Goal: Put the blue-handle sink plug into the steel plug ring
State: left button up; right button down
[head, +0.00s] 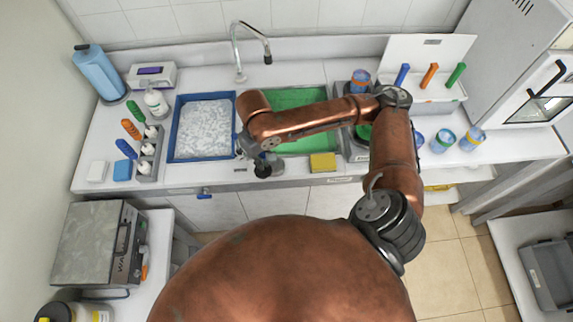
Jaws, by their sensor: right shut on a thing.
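My right arm reaches across the green-bottomed sink (305,96), and my right gripper (262,170) points down at the counter's front edge between the two basins. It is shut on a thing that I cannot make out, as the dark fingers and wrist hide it. I cannot make out the steel plug ring. My left gripper is not in view.
A blue-rimmed basin (176,116) lies left of the gripper, a yellow sponge (323,162) to its right. A tap (237,52) stands behind. A white rack (410,92) with coloured handles and jars (442,141) stand at right.

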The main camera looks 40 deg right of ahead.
jog(key=s+d+r+n+p, duration=0.35)
jog(key=s+n+p, duration=0.3)
jog(key=p, duration=0.35)
jog(key=s+d+r+n+p, duration=0.2)
jog(key=s+r+n+p, duration=0.25)
jog(key=n+p, duration=0.45)
jog(key=shift+m, duration=0.35)
jog(key=w+f+b, duration=0.3)
jog(key=w+f, duration=0.3)
jog(key=w+f+b, duration=0.3)
jog(key=w+f, duration=0.3)
jog(key=w, duration=0.1)
jog(key=shift+w+d+f+b, duration=0.1)
jog(key=shift+w+f+b, duration=0.2)
jog(key=shift+b, duration=0.1)
jog(key=shift+f, duration=0.35)
jog(key=c, duration=2.1)
grip_release()
